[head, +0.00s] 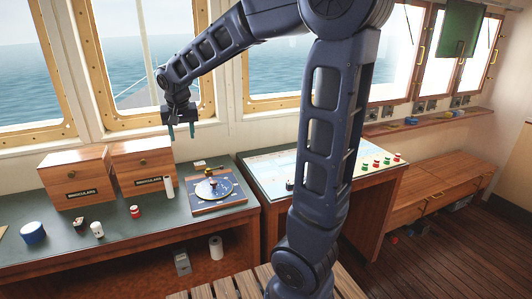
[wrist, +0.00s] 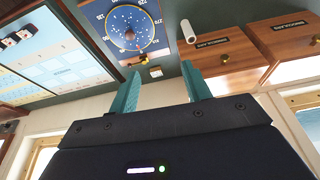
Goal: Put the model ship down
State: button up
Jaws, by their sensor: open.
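My gripper (head: 181,131) is raised above the back of the green-topped counter (head: 120,234), in front of the window. In the wrist view its two teal fingers (wrist: 161,75) are apart with nothing held between them. I cannot make out a model ship for certain in either view. A board with a round blue compass dial (head: 222,188) lies on the counter below and right of the gripper; it also shows in the wrist view (wrist: 99,18). A small brass piece (head: 208,172) is by the dial; its shape is too small to tell.
Two wooden binoculars boxes (head: 75,181) (head: 145,164) stand at the counter's back. A white cylinder (head: 168,189), a red-and-white item (head: 135,211) and a blue tin (head: 33,233) stand on the counter. A chart table (head: 262,170) with coloured pieces is to the right.

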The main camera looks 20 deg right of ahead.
jog(key=s+d+f, duration=0.1)
jog(key=s+d, duration=2)
jog(key=s, duration=0.1)
jog(key=shift+d+f+t, duration=0.15)
jog(key=shift+d+t, duration=0.1)
jog(key=shift+t, duration=0.15)
